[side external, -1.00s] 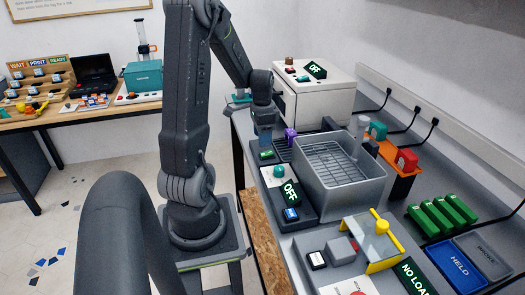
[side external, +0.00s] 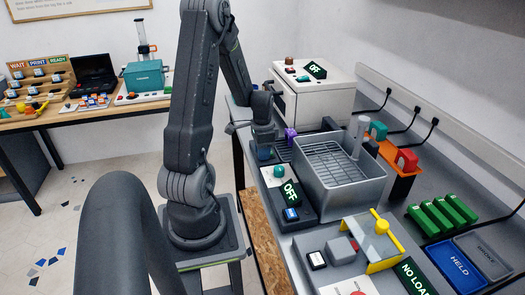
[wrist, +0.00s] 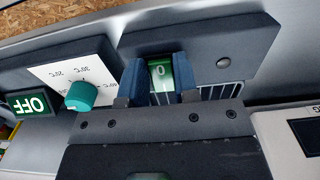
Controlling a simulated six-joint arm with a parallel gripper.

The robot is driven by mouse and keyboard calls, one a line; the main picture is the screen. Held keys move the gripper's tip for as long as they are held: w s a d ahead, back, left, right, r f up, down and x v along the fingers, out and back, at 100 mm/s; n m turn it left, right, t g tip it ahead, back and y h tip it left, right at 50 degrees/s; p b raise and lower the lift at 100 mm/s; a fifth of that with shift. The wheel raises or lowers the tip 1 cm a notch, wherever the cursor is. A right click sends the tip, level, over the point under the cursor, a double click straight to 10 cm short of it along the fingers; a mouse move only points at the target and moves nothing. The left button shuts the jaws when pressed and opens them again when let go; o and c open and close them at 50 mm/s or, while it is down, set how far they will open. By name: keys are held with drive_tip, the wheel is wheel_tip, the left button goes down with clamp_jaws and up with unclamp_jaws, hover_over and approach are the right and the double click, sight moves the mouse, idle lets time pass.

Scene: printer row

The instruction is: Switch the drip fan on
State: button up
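The green rocker switch (wrist: 160,72), marked "0", sits in a dark panel (wrist: 240,45) beside a slotted grille (wrist: 222,92) in the wrist view. I take it as the drip fan's switch; no fan label shows. My gripper (wrist: 160,88) has its two blue fingers apart, one on each side of the switch. I cannot tell whether they touch it. In the side view my gripper (side external: 265,152) is low over the panel left of the grey basin, and hides the switch there.
A teal knob (wrist: 82,96) with a temperature scale and a lit OFF sign (wrist: 33,104) are close by. In the side view, a purple part (side external: 290,136), a grey basin (side external: 315,200) with a rack and a white machine (side external: 312,98) reading OFF surround the spot.

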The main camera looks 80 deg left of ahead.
drive_tip(key=c, duration=0.4)
drive_tip(key=shift+w+r+g, duration=0.1)
drive_tip(key=shift+w+g, duration=0.05)
drive_tip(key=shift+g, duration=0.55)
drive_tip(key=shift+c, duration=0.2)
drive_tip(key=o, duration=0.9)
drive_tip(key=r, duration=0.4)
drive_tip(key=w+r, duration=0.1)
drive_tip(key=r, duration=0.8)
drive_tip(key=shift+w+r, duration=0.35)
drive_tip(key=shift+r, duration=0.05)
